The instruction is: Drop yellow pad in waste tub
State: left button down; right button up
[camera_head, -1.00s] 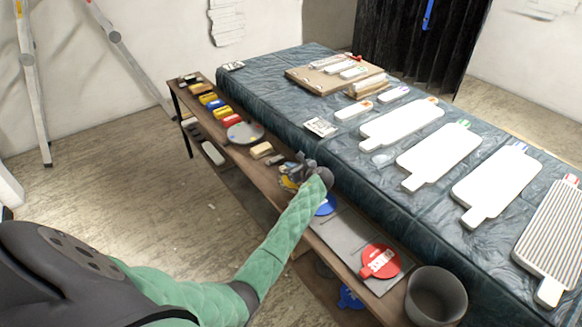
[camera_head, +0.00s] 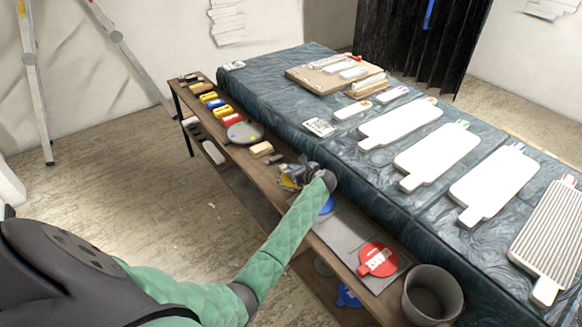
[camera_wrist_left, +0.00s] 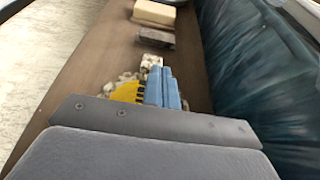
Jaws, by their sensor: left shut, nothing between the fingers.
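A yellow pad, rounded at its edge, lies on the brown bench. It shows in the left wrist view (camera_wrist_left: 127,92), just left of the fingers and partly hidden behind the gripper body. In the head view a small yellow patch (camera_head: 285,183) shows beside the gripper. My left gripper (camera_head: 291,173) is low over the bench, its blue fingers (camera_wrist_left: 162,77) shut and empty. I cannot tell whether they touch the pad. The waste tub (camera_head: 410,293), dark grey and round, stands at the bench's near right end. My right gripper is not in view.
Pale scraps lie around the pad. Beyond the fingers are a grey block (camera_wrist_left: 145,37) and a cream block (camera_wrist_left: 154,13). A grey sheet (camera_head: 340,235) with a red round pad (camera_head: 378,258) lies between gripper and tub. The blue-draped table (camera_head: 290,108) borders the bench.

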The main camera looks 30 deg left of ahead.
pick_arm(q)
jog(key=s+d, duration=0.1)
jog(key=d, duration=0.1)
jog(key=s+d+b, duration=0.1)
jog(key=d, duration=0.2)
jog(key=s+d+b, duration=0.1)
jog(key=d, duration=0.2)
jog(key=shift+s+f, duration=0.1)
jog(key=shift+s, duration=0.05)
jog(key=shift+s+d, duration=0.3)
jog(key=shift+d, duration=0.25)
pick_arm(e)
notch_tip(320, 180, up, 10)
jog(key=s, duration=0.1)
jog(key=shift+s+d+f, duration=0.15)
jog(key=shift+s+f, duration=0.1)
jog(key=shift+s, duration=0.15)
